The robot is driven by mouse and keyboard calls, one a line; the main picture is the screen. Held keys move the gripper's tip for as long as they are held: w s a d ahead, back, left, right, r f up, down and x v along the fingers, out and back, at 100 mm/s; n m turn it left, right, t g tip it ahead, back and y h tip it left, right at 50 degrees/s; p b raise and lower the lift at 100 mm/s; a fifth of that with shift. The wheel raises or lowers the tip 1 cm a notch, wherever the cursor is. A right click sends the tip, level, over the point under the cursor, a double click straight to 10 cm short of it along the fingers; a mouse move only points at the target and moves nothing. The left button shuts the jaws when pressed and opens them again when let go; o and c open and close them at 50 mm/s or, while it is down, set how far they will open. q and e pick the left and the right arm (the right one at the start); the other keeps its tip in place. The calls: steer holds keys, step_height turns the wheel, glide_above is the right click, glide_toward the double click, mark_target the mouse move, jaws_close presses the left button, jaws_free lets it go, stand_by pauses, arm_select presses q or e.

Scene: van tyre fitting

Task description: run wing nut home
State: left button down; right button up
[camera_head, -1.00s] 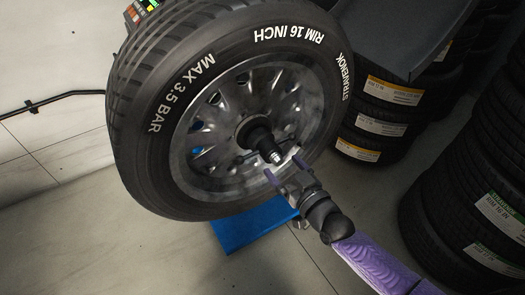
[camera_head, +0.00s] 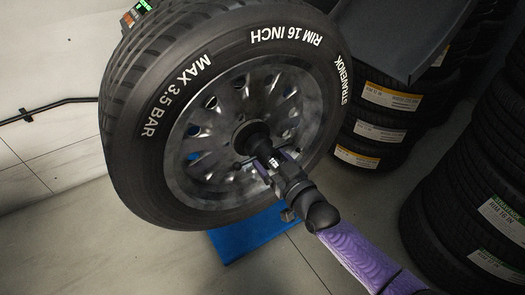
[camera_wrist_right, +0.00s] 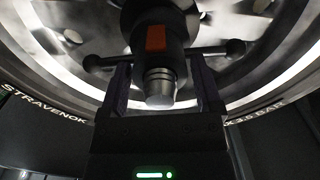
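The wing nut (camera_head: 250,137) is a black hub with two thin side bars, seated at the middle of the wheel's rim. In the right wrist view the wing nut (camera_wrist_right: 160,25) shows an orange patch, and its ball-ended bars stretch left and right. A silver threaded shaft end (camera_wrist_right: 159,90) sticks out of it toward me. My right gripper (camera_head: 274,160) is in front of the hub. In the wrist view its fingers (camera_wrist_right: 161,85) stand wide apart, one on each side of the shaft end, with their tips near the bars. Contact with the bars cannot be told. My left gripper is out of view.
The wheel, a black tyre (camera_head: 160,75) on a silver rim (camera_head: 205,185), fills the middle. A blue block (camera_head: 250,235) lies below it. Stacked tyres (camera_head: 375,130) stand behind on the right, more (camera_head: 465,215) nearer. The floor at lower left is clear.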

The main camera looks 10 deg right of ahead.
steer(key=c, duration=0.6)
steer(key=m+b, duration=0.1)
steer(key=m, duration=0.4)
steer(key=shift+f, duration=0.1)
steer(key=m, duration=0.5)
steer(key=shift+f+b, duration=0.15)
steer(key=shift+b, duration=0.25)
steer(key=m, duration=0.4)
steer(key=shift+w+b, duration=0.1)
steer(key=shift+b, duration=0.25)
steer(key=m, duration=0.2)
steer(key=shift+m, duration=0.4)
steer(key=shift+r+m, duration=0.3)
steer(key=shift+m, duration=0.4)
steer(key=o, duration=1)
steer(key=shift+c, duration=0.2)
steer(key=shift+n, duration=0.3)
